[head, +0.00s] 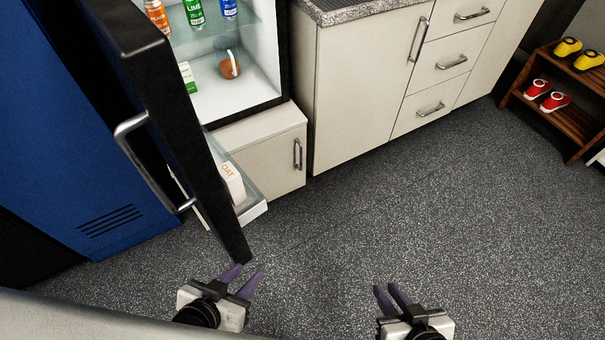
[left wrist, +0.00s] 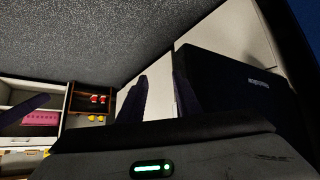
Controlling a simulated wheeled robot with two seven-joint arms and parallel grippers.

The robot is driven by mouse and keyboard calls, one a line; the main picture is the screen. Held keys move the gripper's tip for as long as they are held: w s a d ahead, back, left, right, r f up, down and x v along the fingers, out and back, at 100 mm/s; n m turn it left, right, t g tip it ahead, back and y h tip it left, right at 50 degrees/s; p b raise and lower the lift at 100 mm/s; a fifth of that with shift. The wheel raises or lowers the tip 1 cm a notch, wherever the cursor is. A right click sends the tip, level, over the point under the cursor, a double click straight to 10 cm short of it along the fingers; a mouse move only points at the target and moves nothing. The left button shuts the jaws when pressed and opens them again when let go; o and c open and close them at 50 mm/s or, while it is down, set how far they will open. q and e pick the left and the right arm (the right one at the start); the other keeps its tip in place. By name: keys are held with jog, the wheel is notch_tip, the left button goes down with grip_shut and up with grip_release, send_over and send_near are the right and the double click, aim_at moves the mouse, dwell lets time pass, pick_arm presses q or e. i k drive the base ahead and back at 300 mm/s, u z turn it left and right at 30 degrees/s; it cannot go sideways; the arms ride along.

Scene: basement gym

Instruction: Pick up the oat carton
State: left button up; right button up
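The oat carton (head: 231,183) is white with orange lettering. It stands in the low shelf on the inside of the open fridge door in the head view, partly hidden by the door's edge. My left gripper (head: 245,277) is open and empty, just below the door's lower corner and apart from the carton. Its purple fingers also show with a gap in the left wrist view (left wrist: 160,88), where I cannot make out the carton. My right gripper (head: 387,287) is empty over the floor further right, with a narrow gap between its fingers.
The black fridge door (head: 190,130) stands open between the blue locker (head: 60,120) and the fridge interior (head: 235,95), which holds cans, a green-and-white box and a brown round item. Cabinets (head: 370,90) and a shoe rack (head: 560,95) stand beyond. The speckled floor is clear.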

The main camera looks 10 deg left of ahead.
aim_at(232, 179)
jog(key=z, duration=1.95)
jog(key=i, duration=0.4)
jog(key=u, duration=3.2)
jog(key=i, duration=0.5)
jog(key=z, duration=0.05)
jog(key=k, duration=0.6)
jog(key=u, duration=0.5)
